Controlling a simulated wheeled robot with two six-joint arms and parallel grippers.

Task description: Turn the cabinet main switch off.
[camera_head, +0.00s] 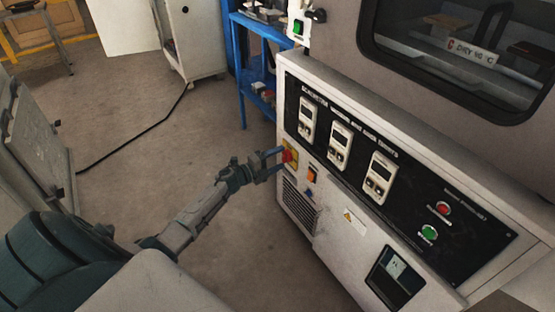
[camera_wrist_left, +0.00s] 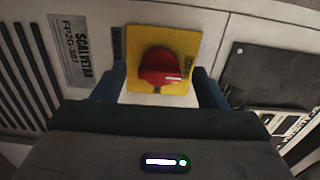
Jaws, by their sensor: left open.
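The cabinet main switch is a red rotary knob (camera_head: 287,156) on a yellow plate, low on the left end of the cabinet's front panel. In the left wrist view the red knob (camera_wrist_left: 160,68) sits on its yellow plate (camera_wrist_left: 181,38), with a pale mark on the knob lying roughly sideways. My left gripper (camera_head: 272,163) is at the switch, and in the wrist view its open fingers (camera_wrist_left: 160,85) stand on either side of the knob. I cannot tell whether they touch it. My right gripper is not in view.
The grey cabinet (camera_head: 355,222) carries several controllers, a red button (camera_head: 443,208) and a green button (camera_head: 429,232). An orange switch (camera_head: 312,174) sits just right of the main switch. A blue shelf (camera_head: 243,70) stands behind. A black cable (camera_head: 135,136) crosses the open floor.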

